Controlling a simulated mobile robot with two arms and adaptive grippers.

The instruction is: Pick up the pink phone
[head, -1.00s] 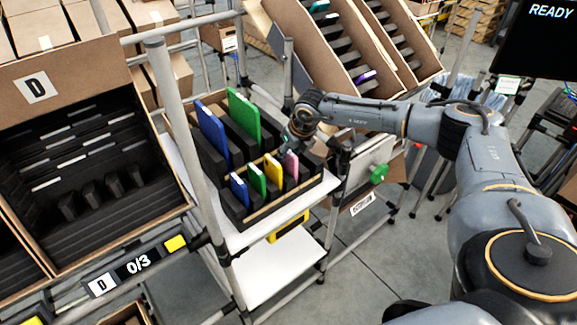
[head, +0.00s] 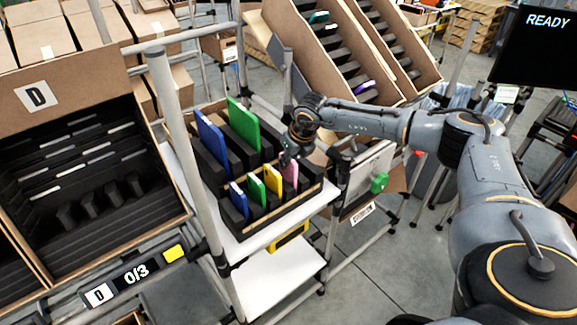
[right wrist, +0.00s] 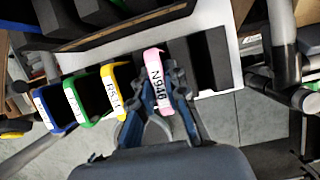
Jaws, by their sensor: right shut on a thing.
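The pink phone (head: 291,176) stands upright in the black slotted holder (head: 256,217), at the right end of the front row. In the right wrist view the pink phone (right wrist: 157,80) shows its labelled edge, marked N940. My right gripper (right wrist: 160,92) has its two fingers on either side of the phone and is shut on it. In the head view the right gripper (head: 289,158) reaches the phone from above and partly hides it. My left gripper is not in view.
Yellow (head: 273,178), green (head: 257,190) and blue (head: 239,200) phones stand beside it. Larger blue (head: 212,142) and green (head: 243,126) tablets stand behind. A metal post (head: 185,150) rises at the left.

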